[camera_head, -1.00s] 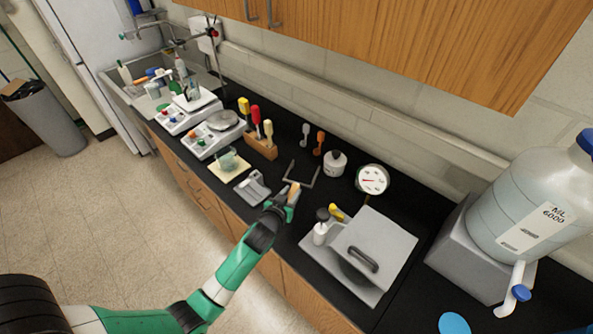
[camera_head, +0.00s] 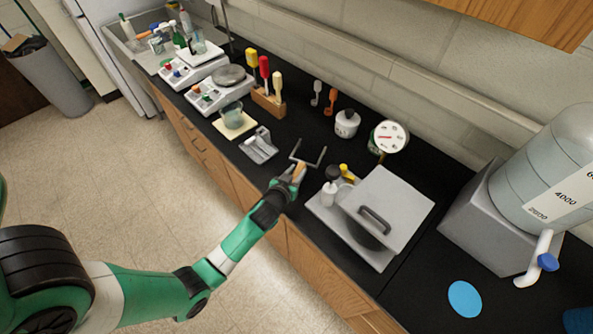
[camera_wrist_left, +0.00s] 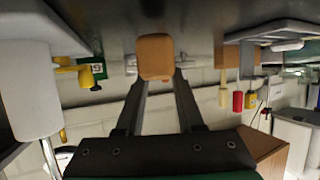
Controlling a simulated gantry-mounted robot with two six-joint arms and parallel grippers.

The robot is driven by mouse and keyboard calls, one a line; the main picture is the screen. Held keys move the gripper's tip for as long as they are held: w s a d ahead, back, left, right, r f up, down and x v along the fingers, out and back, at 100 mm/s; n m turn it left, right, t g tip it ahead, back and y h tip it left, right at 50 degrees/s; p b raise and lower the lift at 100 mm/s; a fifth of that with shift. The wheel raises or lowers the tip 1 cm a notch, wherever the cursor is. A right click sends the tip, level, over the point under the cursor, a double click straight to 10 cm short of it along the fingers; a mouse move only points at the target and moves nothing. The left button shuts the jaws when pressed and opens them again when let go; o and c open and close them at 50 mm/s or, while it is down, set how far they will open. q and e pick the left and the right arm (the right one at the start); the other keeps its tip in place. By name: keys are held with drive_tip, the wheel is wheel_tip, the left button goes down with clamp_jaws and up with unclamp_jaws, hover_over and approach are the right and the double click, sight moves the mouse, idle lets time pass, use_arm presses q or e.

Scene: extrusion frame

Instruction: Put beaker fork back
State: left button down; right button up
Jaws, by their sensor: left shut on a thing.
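The beaker fork has a grey U-shaped prong end (camera_head: 310,155) and an orange-brown handle (camera_head: 299,171). My left gripper (camera_head: 294,177) is shut on the handle at the front of the black counter. In the left wrist view the blunt end of the handle (camera_wrist_left: 155,57) shows between the fingertips, and the prongs are hidden. A grey angled stand (camera_head: 258,147) is left of the fork, apart from it. I cannot tell whether the fork touches the counter. My right gripper is not in view.
A glass beaker (camera_head: 232,115) on a pale pad, two balances and a wooden tool block (camera_head: 268,101) stand to the left. A large water carboy is at far right.

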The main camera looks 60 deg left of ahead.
use_arm(q)
drive_tip(key=shift+f, duration=0.4)
drive_tip(key=shift+f+b, duration=0.7)
drive_tip(key=shift+b, duration=0.1)
drive_tip(key=shift+c, duration=2.3)
unclamp_jaws()
drive_tip(key=p+v, duration=0.1)
drive_tip(key=v, duration=1)
drive_tip(key=shift+s+d+r, duration=0.2)
drive_tip(key=shift+s, duration=0.05)
